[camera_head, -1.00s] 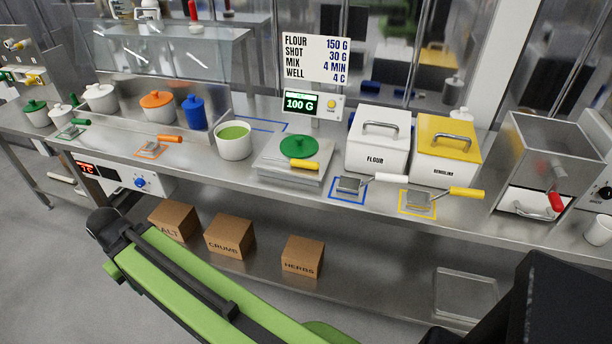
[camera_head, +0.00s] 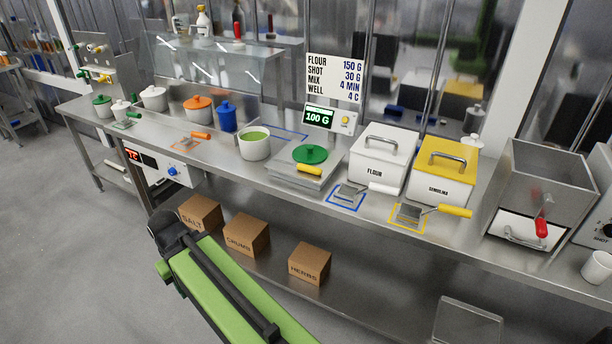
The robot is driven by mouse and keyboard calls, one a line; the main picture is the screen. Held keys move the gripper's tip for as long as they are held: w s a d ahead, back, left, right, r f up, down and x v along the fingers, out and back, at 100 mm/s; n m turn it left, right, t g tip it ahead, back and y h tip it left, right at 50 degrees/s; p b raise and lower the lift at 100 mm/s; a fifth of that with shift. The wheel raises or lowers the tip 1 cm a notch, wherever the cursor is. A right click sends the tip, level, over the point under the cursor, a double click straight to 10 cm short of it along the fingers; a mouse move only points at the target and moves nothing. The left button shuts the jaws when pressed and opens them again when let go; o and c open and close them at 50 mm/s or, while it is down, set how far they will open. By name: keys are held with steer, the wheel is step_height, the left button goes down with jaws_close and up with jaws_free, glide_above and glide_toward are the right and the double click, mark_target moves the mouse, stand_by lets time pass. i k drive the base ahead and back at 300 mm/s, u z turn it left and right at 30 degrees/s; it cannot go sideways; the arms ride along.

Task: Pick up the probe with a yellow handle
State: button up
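No thing in view can be told for sure as the probe. A steel rack panel (camera_head: 112,70) at the upper left carries small pegs or handles, some green and some yellow. A yellow one (camera_head: 105,79) sits low on it; they are too small to make out. A scoop with a yellow handle (camera_head: 454,211) lies on a yellow-outlined square at the right. Another yellow handle (camera_head: 309,170) shows at the scale below a green lid (camera_head: 310,154). My green arm reaches up from the bottom, in front of the counter. My gripper's fingers are not in view.
The steel counter (camera_head: 270,178) holds lidded pots, a green-filled bowl (camera_head: 254,144), a flour bin (camera_head: 378,165), a semolina bin (camera_head: 440,182) and a steel hopper (camera_head: 543,190). Boxes such as herbs (camera_head: 309,264) stand on the lower shelf. The floor at left (camera_head: 60,250) is clear.

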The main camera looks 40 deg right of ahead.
mark_target(304, 167)
steer(key=z, duration=0.1)
steer(key=i, duration=0.95)
steer(key=u, duration=0.05)
